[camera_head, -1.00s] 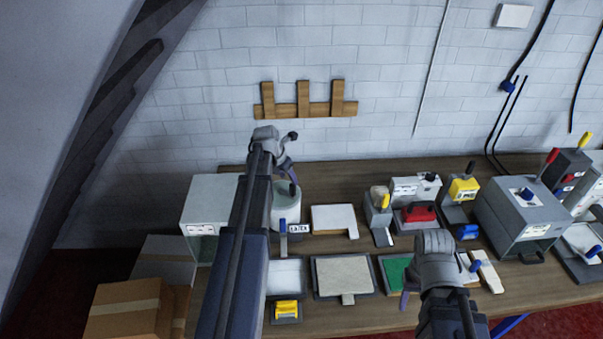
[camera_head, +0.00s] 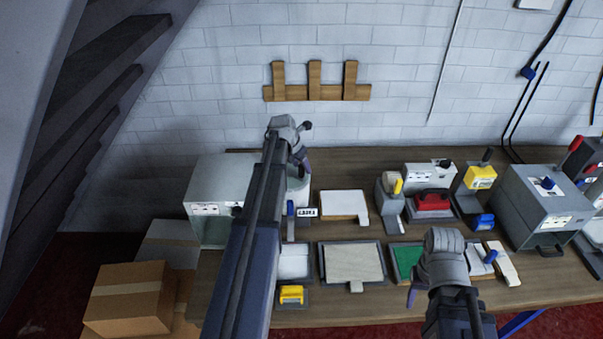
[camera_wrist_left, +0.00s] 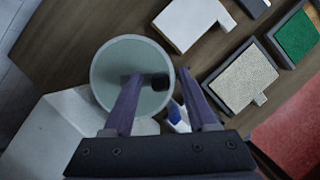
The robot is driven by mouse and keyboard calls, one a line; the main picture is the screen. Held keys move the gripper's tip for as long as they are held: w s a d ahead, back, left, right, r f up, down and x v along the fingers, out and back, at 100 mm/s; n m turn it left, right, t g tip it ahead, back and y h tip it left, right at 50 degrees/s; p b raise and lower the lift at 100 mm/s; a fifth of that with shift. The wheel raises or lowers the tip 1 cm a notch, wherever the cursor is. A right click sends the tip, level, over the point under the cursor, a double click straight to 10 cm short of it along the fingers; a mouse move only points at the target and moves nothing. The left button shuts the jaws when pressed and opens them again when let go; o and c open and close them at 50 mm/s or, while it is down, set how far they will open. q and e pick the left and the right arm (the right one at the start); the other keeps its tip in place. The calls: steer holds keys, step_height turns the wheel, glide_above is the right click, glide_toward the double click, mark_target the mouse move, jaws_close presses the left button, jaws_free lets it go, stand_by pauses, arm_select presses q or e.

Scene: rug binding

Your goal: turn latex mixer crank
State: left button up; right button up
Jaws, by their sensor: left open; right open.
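The latex mixer is a pale round pot with a label (camera_head: 307,212) at the back left of the table, partly hidden behind my left arm. In the left wrist view its greenish round top (camera_wrist_left: 108,72) lies below my left gripper (camera_wrist_left: 166,95). My right gripper (camera_head: 412,296) is open and empty over the front of the table, near the green tray.
A grey box (camera_head: 210,210) stands left of the mixer. Trays with white, beige (camera_head: 352,263) and green (camera_head: 407,256) contents lie in front. Coloured tools and a grey machine (camera_head: 543,208) fill the right side. Cardboard boxes (camera_head: 128,298) sit left of the table (camera_head: 340,312).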

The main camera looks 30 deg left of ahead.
arm_select(q)
steer(key=shift+w+f, duration=0.1)
steer(key=shift+f, duration=0.2)
steer(key=shift+r, duration=0.1)
jaws_close()
stand_by(0.4)
